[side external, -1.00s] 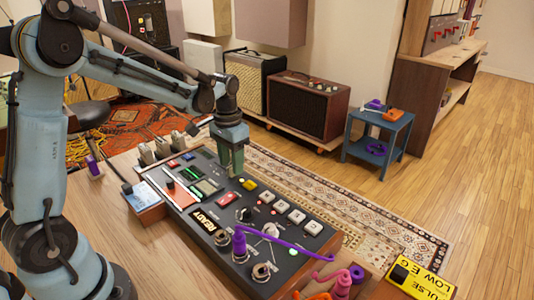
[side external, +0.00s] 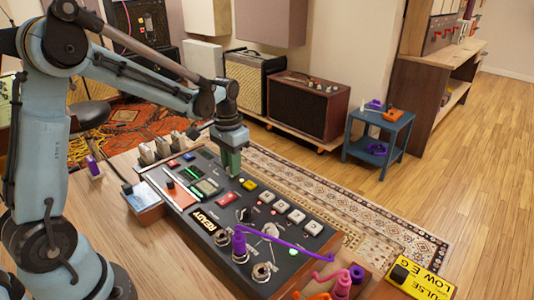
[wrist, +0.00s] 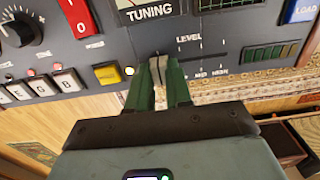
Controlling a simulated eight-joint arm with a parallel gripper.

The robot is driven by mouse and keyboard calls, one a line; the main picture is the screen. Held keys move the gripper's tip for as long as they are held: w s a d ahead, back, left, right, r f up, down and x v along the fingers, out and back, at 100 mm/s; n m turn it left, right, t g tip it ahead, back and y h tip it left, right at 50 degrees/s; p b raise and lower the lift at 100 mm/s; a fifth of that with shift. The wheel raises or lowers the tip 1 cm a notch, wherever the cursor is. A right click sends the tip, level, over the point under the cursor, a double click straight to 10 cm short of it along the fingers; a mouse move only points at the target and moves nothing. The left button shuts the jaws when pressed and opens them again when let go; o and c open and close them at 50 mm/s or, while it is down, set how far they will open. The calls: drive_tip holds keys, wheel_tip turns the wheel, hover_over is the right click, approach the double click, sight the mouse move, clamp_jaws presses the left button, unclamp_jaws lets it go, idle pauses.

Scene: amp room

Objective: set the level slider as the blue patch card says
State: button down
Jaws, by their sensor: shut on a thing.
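The level slider (wrist: 158,64) is a small grey knob in the wrist view, at the left end of its track under the printed word LEVEL. MID and HIGH marks show to its right. My gripper (wrist: 158,76) is shut on this knob, one green finger on each side. In the side view my gripper (side external: 232,170) reaches down to the far edge of the dark panel (side external: 205,240) and hides the knob. A blue and white card (side external: 137,200) lies at the panel's left end; its writing is too small to read.
A yellow button (wrist: 108,74) and white buttons (wrist: 68,83) sit left of the slider in the wrist view. A purple cable (side external: 290,243) arches over the panel's near right part. A yellow pedal (side external: 421,280) stands at the right front.

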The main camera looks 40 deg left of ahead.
sight(214, 163)
drive_tip(key=a, duration=0.8)
drive_tip(key=shift+a, duration=0.1)
drive_tip(key=c, duration=1)
unclamp_jaws()
drive_tip(key=shift+c, duration=0.2)
drive_tip(key=shift+r, duration=0.15)
drive_tip(key=shift+r, duration=0.3)
wheel_tip(214, 163, up, 11)
drive_tip(key=shift+r, duration=0.1)
